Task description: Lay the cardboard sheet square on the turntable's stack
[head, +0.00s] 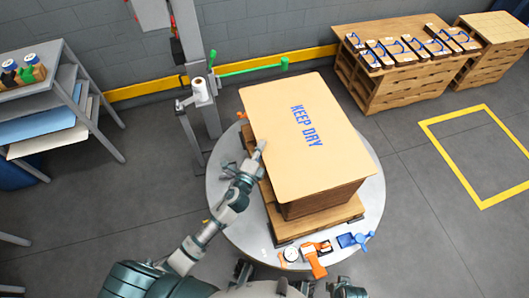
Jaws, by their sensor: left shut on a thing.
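The tan cardboard sheet (293,158) with blue "KEEP DRY" lettering lies over the brown stack (320,200). It hides the stack's top, so I cannot tell whether it rests fully flat or is square to it. Stack sides show below the sheet's near edge, and some of the lower load shows along its left edge. The stack stands on a wooden pallet (318,222) on the round grey turntable (226,201). My left gripper (258,151) is shut on the sheet's left edge, near its middle.
An orange tool (315,260) and a blue tool (355,240) lie at the turntable's near rim. A post with a white roll (200,90) and a green bar (248,67) stand behind. A shelf rack (75,95) is at left. Loaded pallets (400,85) are at back right.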

